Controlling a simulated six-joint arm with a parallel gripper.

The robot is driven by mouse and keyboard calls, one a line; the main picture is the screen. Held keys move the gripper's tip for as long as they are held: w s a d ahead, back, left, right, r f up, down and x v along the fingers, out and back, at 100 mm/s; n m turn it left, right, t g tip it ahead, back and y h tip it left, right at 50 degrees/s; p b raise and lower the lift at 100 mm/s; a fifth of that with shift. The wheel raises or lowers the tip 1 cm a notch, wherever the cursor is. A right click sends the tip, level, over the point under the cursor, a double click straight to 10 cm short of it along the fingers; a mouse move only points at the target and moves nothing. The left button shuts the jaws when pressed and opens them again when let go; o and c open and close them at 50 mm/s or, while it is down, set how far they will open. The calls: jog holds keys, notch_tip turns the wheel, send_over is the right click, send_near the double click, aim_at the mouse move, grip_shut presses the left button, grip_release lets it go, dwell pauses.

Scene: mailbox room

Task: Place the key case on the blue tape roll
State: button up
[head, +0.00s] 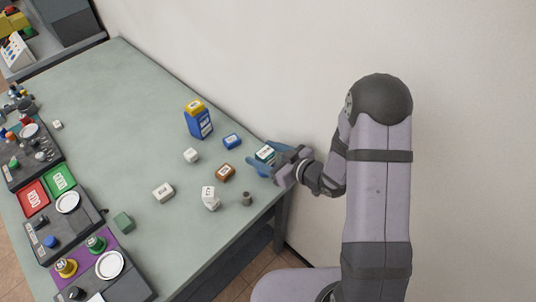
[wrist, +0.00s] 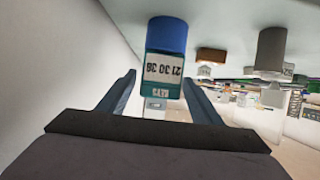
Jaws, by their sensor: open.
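A teal box with a white label (head: 266,153), which I take for the key case, lies near the table's right edge. In the wrist view it (wrist: 164,66) stands between my fingers, with its label upside down and gaps on both sides. My gripper (head: 259,159) is open around it; its fingers also show in the wrist view (wrist: 160,82). A small blue item with a pale label (head: 232,141), probably the blue tape roll, lies on the table just left of it. A blue shape (wrist: 167,34) beyond the teal box is probably that same item.
A blue bottle with a yellow top (head: 199,122) stands near the wall. A brown item (head: 225,172), a grey cylinder (head: 247,199) and several white blocks (head: 163,192) lie nearby. Trays and panels line the left edge. The upper middle of the table (head: 115,100) is clear.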

jog(key=shift+r, duration=0.2)
jog(key=v, duration=1.2)
